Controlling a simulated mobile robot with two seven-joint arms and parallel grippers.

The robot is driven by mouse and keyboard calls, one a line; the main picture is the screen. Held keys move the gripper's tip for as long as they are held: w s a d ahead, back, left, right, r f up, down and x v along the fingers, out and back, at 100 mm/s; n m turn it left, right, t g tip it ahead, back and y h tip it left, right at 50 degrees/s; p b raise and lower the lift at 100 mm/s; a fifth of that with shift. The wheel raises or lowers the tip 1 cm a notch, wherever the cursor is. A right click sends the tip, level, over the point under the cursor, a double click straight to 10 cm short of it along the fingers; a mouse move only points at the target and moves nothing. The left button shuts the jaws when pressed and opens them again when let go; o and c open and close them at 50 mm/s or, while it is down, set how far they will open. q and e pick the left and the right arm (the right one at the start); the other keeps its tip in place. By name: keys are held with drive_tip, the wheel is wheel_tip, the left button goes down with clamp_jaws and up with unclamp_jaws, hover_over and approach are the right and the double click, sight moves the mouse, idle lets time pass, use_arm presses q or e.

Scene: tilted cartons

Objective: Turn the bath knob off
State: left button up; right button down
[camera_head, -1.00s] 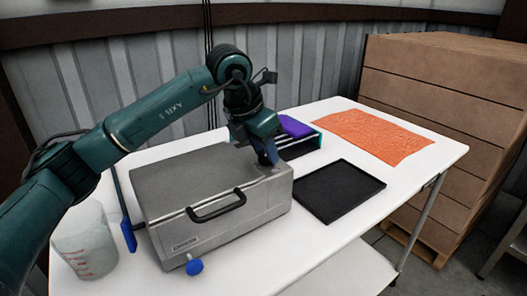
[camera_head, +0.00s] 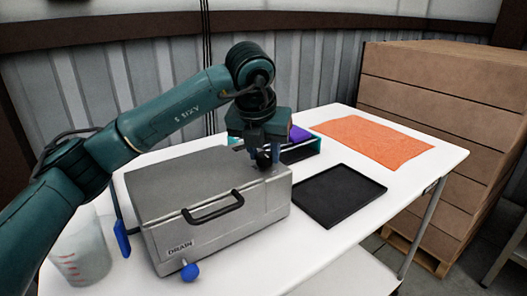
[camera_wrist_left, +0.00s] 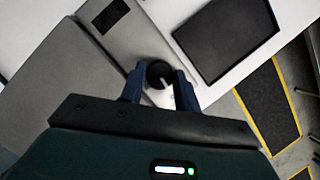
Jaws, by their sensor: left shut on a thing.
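The bath is a grey metal box (camera_head: 215,232) with a black handle and a front label reading "DRAIN". Its black knob (camera_head: 263,160) stands on the top at the right end. The knob also shows in the left wrist view (camera_wrist_left: 158,73), round with a pale pointer mark. My left gripper (camera_head: 264,158) comes down from above with a blue finger on either side of the knob, shut on it. In the left wrist view the fingers (camera_wrist_left: 160,88) flank the knob. My right gripper is not in view.
A blue drain knob (camera_head: 190,271) sticks out at the box's front. A black tray (camera_head: 338,194) and an orange mat (camera_head: 375,142) lie to the right. A clear beaker (camera_head: 80,248) stands at left. A teal-edged rack (camera_head: 300,149) stands behind.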

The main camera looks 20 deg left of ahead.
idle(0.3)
use_arm(q)
drive_tip(key=o, duration=1)
drive_tip(key=shift+r, duration=0.1)
drive_tip(key=shift+v, duration=6.5)
